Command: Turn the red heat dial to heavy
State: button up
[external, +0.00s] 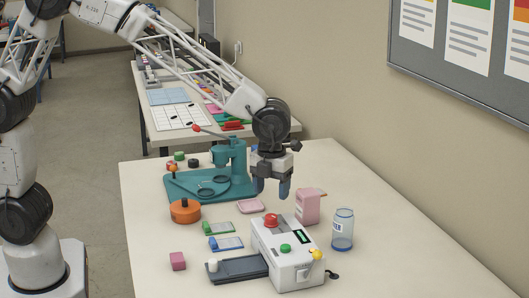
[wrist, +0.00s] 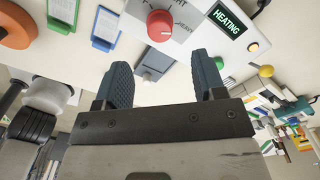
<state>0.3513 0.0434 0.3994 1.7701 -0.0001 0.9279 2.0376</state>
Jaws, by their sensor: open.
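The white laminator (external: 292,272) stands at the front of the table, with a red heat dial (external: 271,220) on its top. In the wrist view the red dial (wrist: 160,25) sits at the top, just beyond the fingertips, with printed labels beside it; one at its right appears to read HEAVY. Its exact pointer setting is too small to tell. A display beside it reads HEATING (wrist: 227,20). My gripper (external: 271,190) is open and empty, fingers pointing down, above and apart from the dial. In the wrist view the gripper (wrist: 164,64) has nothing between its fingers.
The laminator also has a green button (external: 285,248) and a yellow knob (external: 317,254). A pink carton (external: 308,207) and a clear jar (external: 342,230) stand at its right. An orange round container (external: 185,211) and a teal press (external: 235,182) stand behind left.

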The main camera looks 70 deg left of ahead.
aim_at(271, 215)
dwell(0.4)
jog(key=n, duration=0.4)
jog(key=shift+n, duration=0.4)
jog(key=n, duration=1.2)
jog(key=shift+f, duration=3.95)
jog(key=shift+c, duration=0.2)
